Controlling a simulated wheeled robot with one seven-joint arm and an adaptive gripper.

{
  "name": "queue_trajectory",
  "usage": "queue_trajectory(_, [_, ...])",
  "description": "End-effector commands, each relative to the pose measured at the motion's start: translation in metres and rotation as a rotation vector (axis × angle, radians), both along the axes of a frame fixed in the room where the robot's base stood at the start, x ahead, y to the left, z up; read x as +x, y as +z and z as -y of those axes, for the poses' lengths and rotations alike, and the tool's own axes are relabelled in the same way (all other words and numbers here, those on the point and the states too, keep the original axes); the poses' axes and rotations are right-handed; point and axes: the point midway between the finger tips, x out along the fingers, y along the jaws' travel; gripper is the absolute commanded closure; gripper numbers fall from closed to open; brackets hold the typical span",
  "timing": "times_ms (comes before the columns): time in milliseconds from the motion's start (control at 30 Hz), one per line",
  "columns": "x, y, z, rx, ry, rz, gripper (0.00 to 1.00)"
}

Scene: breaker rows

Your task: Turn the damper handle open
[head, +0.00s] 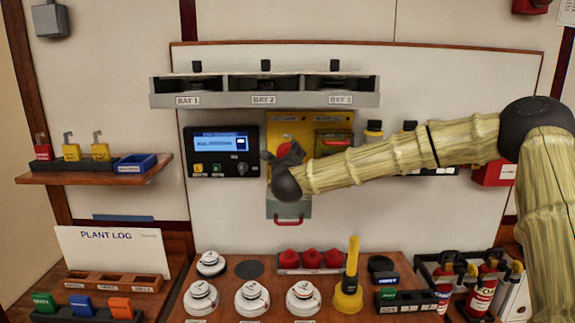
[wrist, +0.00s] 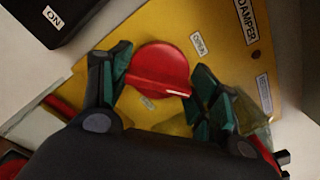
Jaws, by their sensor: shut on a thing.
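The damper handle (wrist: 160,66) is a red round knob with a raised bar, mounted on a yellow plate (wrist: 190,20) labelled DAMPER. In the wrist view my gripper (wrist: 160,78) has one finger on each side of the knob and is shut on it. The bar runs nearly crosswise in that view, its right end tilted slightly down. A small label that seems to read OPEN (wrist: 199,43) sits above right of the knob. Another small label below it is too blurred to read. In the head view my gripper (head: 284,158) hides most of the knob in front of the yellow plate (head: 289,127).
A control box with a blue screen (head: 221,150) is left of the plate. A shelf with labelled bays (head: 264,100) juts out above. A grey part with a red handle (head: 289,220) hangs below. Detectors and a yellow torch-like item (head: 349,292) stand on the bench.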

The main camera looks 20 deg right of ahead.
Motion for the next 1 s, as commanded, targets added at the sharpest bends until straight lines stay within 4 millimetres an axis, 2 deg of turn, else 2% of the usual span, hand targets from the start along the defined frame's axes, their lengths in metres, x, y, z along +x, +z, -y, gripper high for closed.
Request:
queue_trajectory(600, [0.0005,-0.0024,-0.0012,-0.554,-0.001,-0.158,0.62])
queue_trajectory(1000, [0.0006,-0.0038,-0.0016,-0.796,0.0,-0.229,0.62])
